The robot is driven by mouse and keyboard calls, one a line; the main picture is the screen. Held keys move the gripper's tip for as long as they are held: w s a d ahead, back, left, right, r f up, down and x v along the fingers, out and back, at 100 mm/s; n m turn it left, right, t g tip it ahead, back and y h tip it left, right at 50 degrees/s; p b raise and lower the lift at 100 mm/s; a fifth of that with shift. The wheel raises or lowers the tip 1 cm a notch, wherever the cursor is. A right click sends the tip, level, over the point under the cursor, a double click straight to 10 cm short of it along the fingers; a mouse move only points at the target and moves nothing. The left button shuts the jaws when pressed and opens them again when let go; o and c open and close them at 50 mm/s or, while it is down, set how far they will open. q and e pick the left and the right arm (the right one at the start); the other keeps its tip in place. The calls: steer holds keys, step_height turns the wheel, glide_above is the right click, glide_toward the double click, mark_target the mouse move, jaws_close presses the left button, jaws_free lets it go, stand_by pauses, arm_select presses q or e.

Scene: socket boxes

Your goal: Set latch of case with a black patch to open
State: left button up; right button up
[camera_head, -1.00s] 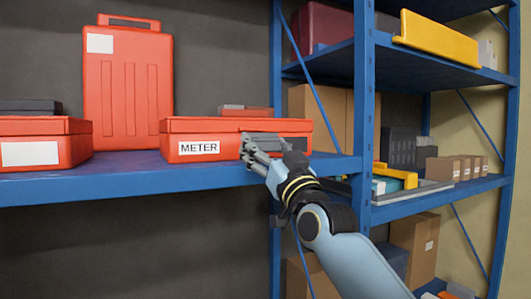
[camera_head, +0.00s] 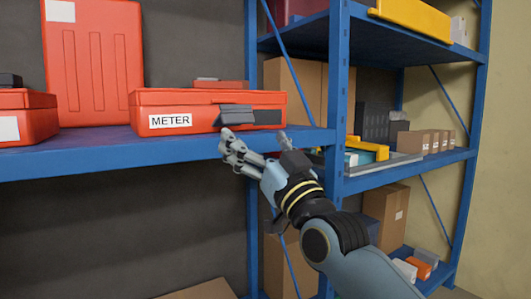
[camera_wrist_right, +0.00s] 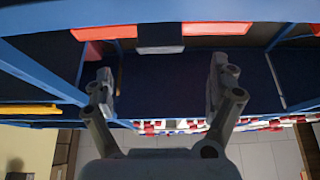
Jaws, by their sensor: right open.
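My left gripper is out of view.
Another red case (camera_head: 28,122) lies at the left with a dark item on it. A tall red case (camera_head: 95,65) stands behind. The blue shelf edge (camera_head: 110,160) runs below the cases, and a blue post (camera_head: 338,90) stands to the right.

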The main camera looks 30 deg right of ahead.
steer(key=v, duration=0.4)
stand_by(0.4)
step_height(320, 180, down, 25)
steer(key=d+g, duration=0.1)
steer(key=g, duration=0.5)
steer(key=s+d+f+g+h, duration=0.1)
steer(key=s+f+g, duration=0.35)
steer(key=f, duration=0.75)
steer(key=s+d+f+g, duration=0.1)
steer(key=s+f+g, duration=0.1)
steer(key=s+f, duration=0.85)
steer(key=s+f+g, duration=0.5)
steer(key=s+f, duration=0.8)
steer(key=f, duration=0.3)
steer(key=s+d+f+g, duration=0.1)
steer(key=s+f+g, duration=0.1)
steer(key=s, duration=0.9)
steer(key=s+d+f+g, duration=0.1)
steer(key=s+f+g, duration=0.2)
steer(key=s, duration=0.8)
steer(key=shift+s+f+g+h, duration=0.35)
steer(key=shift+s+f+h, duration=0.05)
steer(key=shift+f, duration=0.45)
